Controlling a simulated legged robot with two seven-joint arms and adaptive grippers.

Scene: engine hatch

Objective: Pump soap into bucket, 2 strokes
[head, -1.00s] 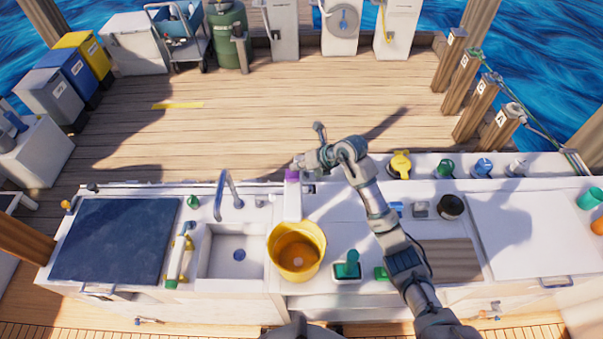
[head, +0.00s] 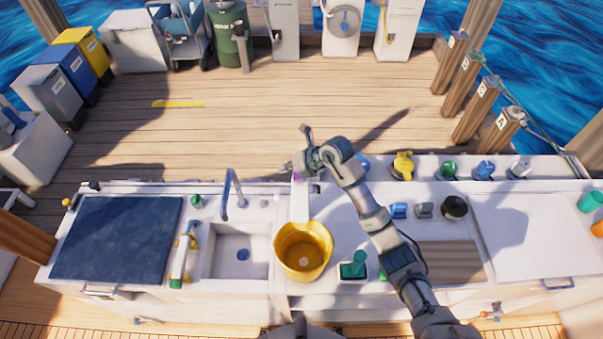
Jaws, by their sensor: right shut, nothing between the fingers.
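The yellow bucket (head: 303,264) stands open on the counter, right of the sink, with a small pale spot inside at its bottom. Just behind it is a tall white soap dispenser (head: 299,205) with a purple top (head: 298,178). My right gripper (head: 287,168) is shut and empty, right at the purple top and partly covering it. I cannot tell whether it touches or presses the top. No soap stream is visible. My left gripper is not in view.
The sink (head: 240,270) with its tap (head: 227,190) lies left of the bucket. Colored knobs (head: 403,166) line the counter's back right. The wooden deck (head: 240,130) beyond is mostly clear.

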